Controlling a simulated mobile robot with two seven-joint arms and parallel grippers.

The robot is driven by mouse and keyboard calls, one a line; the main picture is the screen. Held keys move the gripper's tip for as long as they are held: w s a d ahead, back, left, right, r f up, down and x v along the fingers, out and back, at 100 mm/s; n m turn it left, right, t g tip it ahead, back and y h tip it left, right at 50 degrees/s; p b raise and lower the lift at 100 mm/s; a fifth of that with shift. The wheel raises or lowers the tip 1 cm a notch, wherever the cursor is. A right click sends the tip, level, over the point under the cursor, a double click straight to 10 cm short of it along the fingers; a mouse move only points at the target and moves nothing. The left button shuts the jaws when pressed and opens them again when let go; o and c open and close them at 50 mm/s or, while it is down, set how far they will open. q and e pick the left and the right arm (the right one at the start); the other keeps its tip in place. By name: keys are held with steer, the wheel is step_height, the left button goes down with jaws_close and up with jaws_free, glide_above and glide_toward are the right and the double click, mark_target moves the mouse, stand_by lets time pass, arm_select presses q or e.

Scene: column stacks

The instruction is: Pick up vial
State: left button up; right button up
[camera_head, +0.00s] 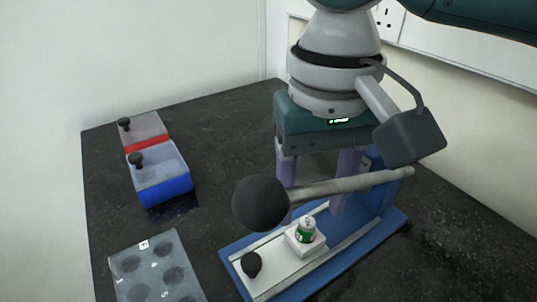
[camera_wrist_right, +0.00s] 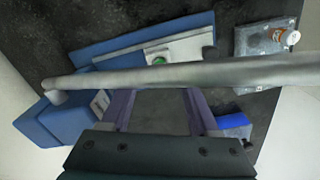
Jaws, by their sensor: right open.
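A small white and green vial (camera_head: 306,229) stands upright in a white block on the sliding plate of a blue device (camera_head: 345,266). Its green top shows in the right wrist view (camera_wrist_right: 158,60), just beyond the lever rod. My right gripper (camera_head: 312,214) points down over the device, its two purple fingers spread and empty. In the right wrist view its fingers (camera_wrist_right: 157,98) are apart with the grey rod (camera_wrist_right: 230,74) crossing beyond them. The vial appears between and below the fingers, apart from them. My left gripper is in neither view.
The device's lever has a black ball (camera_head: 261,204) in front of my right gripper. A grey rack with holes (camera_head: 135,290) lies front left; an orange-and-white vial (camera_wrist_right: 290,37) is on it in the wrist view. Red and blue boxes (camera_head: 165,190) with black knobs stand further left.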

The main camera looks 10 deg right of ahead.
mark_target(308, 222)
step_height(308, 222, down, 4)
steer(key=shift+w+r+b, duration=0.15)
steer(key=shift+b, duration=0.2)
steer(key=shift+c, duration=0.2)
jaws_close()
